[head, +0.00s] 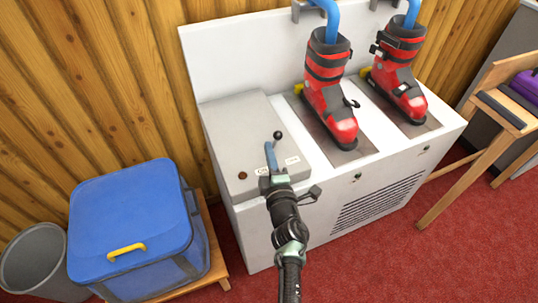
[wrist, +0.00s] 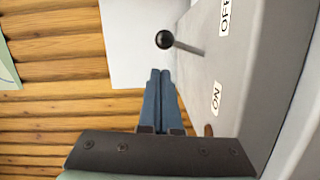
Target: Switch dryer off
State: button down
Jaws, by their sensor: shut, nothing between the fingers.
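The white boot dryer (head: 228,60) has a grey control box (head: 232,125) at its left end. A lever with a black ball knob (head: 278,134) stands up from the box; the knob also shows in the wrist view (wrist: 164,39). The lever's stem meets the box between the ON label (wrist: 216,98) and the OFF label (wrist: 224,15). I cannot tell surely which label it leans toward. My gripper (head: 268,145) is shut and empty, its blue fingers just beside the lever on the ON side. In the wrist view the fingertips (wrist: 160,71) end short of the knob, apart from it.
Two red ski boots (head: 330,90) stand on the dryer's top under blue pipes. A dark reddish button or lamp (head: 242,175) sits on the box's front. A wooden bench (head: 490,150) stands right.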

jog(key=s+r+p, duration=0.1)
jog(key=s+p, duration=0.3)
jog(key=s, duration=0.6)
jog(key=w+d+r+m+t+h+p, duration=0.25)
jog(key=r+m, duration=0.25)
jog(key=r, duration=1.4)
jog(key=w+d+r+m+t+h+p, duration=0.1)
jog(key=d+r+m+t+h, duration=0.3)
jog(key=r, duration=1.5)
jog(key=s+a+r+m+p, duration=0.1)
jog(key=s+a+r+m, duration=0.15)
jog(key=r, duration=0.65)
jog(key=s+a+r+m+p, duration=0.2)
jog(key=s+r+m, duration=0.15)
jog(key=r, duration=0.55)
jog(key=s+a+r+m+t+y, duration=0.1)
jog(key=s+a+r+y, duration=0.1)
jog(key=s+r, duration=0.3)
jog(key=s+a+r+m+t+y+p, duration=0.1)
jog(key=s+a+r, duration=0.3)
jog(key=r, duration=0.5)
jog(key=s+t+y, duration=0.1)
jog(key=s, duration=0.1)
jog(key=shift+s+a+r+m+y+p, duration=0.2)
jog(key=shift+s+a+m+y+p, duration=0.1)
jog(key=shift+m+y, duration=0.1)
jog(key=c, duration=1.6)
grip_release()
jog(key=shift+d, duration=0.1)
